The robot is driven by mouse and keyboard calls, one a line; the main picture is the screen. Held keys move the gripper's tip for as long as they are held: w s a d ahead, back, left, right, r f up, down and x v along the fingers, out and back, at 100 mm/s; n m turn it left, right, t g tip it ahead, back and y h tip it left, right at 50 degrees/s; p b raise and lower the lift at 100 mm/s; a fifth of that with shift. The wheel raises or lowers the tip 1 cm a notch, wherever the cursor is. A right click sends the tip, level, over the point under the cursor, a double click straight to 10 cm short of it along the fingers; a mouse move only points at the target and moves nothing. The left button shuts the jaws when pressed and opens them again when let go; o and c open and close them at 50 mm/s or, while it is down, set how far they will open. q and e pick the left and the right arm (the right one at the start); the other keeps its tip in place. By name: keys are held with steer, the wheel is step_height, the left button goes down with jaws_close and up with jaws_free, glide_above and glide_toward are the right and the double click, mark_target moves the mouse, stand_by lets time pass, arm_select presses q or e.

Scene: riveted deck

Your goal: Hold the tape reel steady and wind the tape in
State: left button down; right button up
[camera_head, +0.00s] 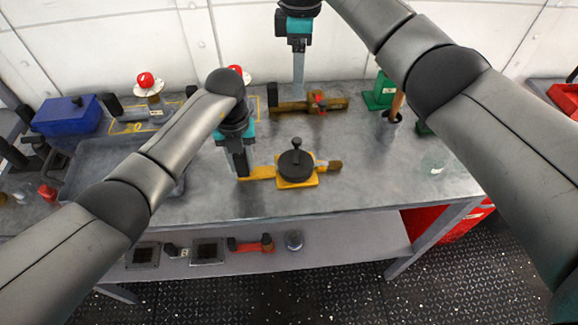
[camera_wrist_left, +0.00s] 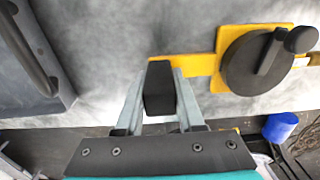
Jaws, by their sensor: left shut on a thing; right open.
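The tape reel (camera_head: 296,168) lies on the grey bench, with a yellow frame, a black round disc and a black crank knob (camera_head: 296,144) standing up from it. A short piece with a brown end (camera_head: 334,165) sticks out to its right.
A brown tool with a red part (camera_head: 318,102) lies behind the reel, near my right gripper. A green holder (camera_head: 380,93) and a wooden-handled tool in a dark cup (camera_head: 395,108) stand right. A blue box (camera_head: 67,115) is left. The bench right of the reel is mostly clear.

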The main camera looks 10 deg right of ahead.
arm_select(q)
steer(key=shift+c, duration=2.2)
jaws_free()
